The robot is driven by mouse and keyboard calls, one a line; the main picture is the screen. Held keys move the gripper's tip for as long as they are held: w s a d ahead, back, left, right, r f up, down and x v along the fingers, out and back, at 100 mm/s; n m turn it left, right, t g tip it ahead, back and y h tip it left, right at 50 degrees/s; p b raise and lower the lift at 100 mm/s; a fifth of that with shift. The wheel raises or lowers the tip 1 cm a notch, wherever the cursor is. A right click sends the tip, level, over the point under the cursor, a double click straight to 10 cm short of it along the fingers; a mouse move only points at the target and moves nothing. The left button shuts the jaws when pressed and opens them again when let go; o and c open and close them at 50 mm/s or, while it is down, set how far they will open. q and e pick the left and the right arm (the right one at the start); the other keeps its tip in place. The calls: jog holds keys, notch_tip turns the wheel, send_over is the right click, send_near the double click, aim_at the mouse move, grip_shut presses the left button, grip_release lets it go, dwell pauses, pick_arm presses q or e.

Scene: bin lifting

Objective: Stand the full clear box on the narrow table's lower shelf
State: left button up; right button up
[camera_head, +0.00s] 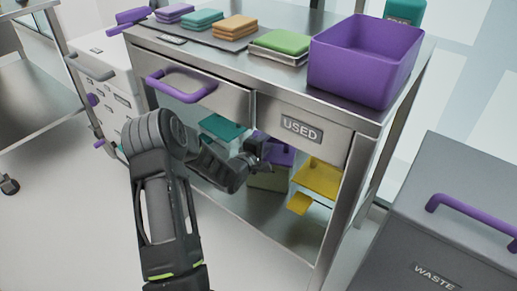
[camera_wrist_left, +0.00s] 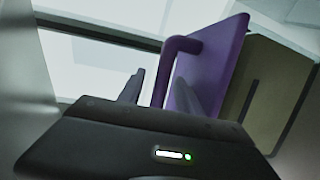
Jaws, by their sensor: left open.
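My left gripper (camera_head: 260,155) is open and reaches under the drawers of the steel table (camera_head: 345,135), above its lower shelf (camera_head: 262,212). In the left wrist view, its grey fingers (camera_wrist_left: 155,90) stand close to the handle of a purple thing (camera_wrist_left: 225,65); I cannot tell whether they touch it. That purple thing shows partly behind the gripper in the head view (camera_head: 282,156). A yellow piece (camera_head: 320,178) sits on the shelf at the right, with a whitish box-like thing around it. I cannot make out a full clear box for certain. My right gripper is out of view.
The tabletop holds an open purple bin (camera_head: 362,62), a green stack (camera_head: 281,42) and other coloured stacks. A purple-handled drawer (camera_head: 190,82) overhangs my arm. A grey WASTE bin (camera_head: 440,215) stands at the right, a white drawer unit (camera_head: 108,95) at the left.

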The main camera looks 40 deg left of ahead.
pick_arm(q)
jog(key=s+d+r+p, duration=0.1)
jog(key=s+p, duration=0.1)
jog(key=s, duration=0.8)
jog(key=shift+s+d+r, duration=0.25)
jog(key=shift+s+r, duration=0.05)
